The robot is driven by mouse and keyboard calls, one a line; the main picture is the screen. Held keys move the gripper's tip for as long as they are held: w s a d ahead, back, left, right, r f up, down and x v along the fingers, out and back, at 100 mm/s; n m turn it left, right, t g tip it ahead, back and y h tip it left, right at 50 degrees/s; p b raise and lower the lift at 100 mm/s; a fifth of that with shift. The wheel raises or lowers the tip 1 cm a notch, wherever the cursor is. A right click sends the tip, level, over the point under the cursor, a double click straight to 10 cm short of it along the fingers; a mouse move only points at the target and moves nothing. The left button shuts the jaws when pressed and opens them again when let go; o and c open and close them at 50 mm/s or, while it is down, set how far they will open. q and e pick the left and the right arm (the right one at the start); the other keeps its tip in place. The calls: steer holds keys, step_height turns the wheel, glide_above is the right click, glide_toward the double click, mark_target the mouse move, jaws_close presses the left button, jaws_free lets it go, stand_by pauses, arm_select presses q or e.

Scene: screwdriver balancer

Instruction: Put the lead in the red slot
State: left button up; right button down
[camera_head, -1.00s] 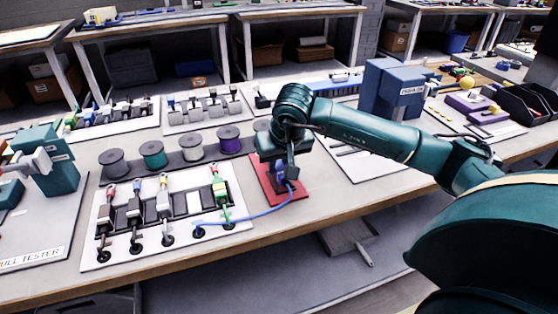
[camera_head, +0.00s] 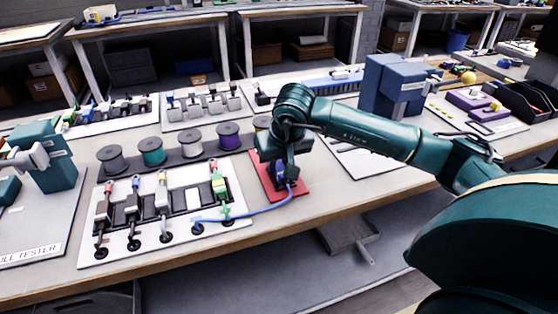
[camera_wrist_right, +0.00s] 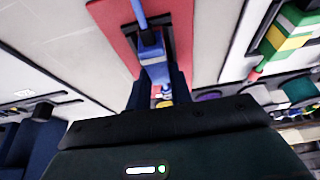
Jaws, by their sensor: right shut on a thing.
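The blue lead has a blue plug (camera_wrist_right: 152,52) and a blue cable (camera_head: 245,217) that curves left to the white board. My right gripper (camera_head: 283,172) is shut on the plug at the red pad (camera_head: 299,190), pointing down. In the right wrist view, the plug sits between the fingers of my right gripper (camera_wrist_right: 158,85), over a dark slot in the red pad (camera_wrist_right: 118,25). I cannot tell how deep the plug is in the slot. My left gripper is not in view.
The white board (camera_head: 100,252) left of the red pad holds several leads with coloured plugs and an empty white space. Spools, including a green one (camera_head: 151,151), stand behind it. A teal pull tester (camera_head: 45,150) is at the left. The table's front edge is near.

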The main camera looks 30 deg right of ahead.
steer(key=c, duration=1.2)
jaws_free()
steer(key=shift+v, duration=1.05)
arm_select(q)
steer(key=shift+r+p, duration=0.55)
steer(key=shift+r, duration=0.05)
arm_select(e)
steer(key=v, duration=1.1)
steer(key=shift+s, duration=0.1)
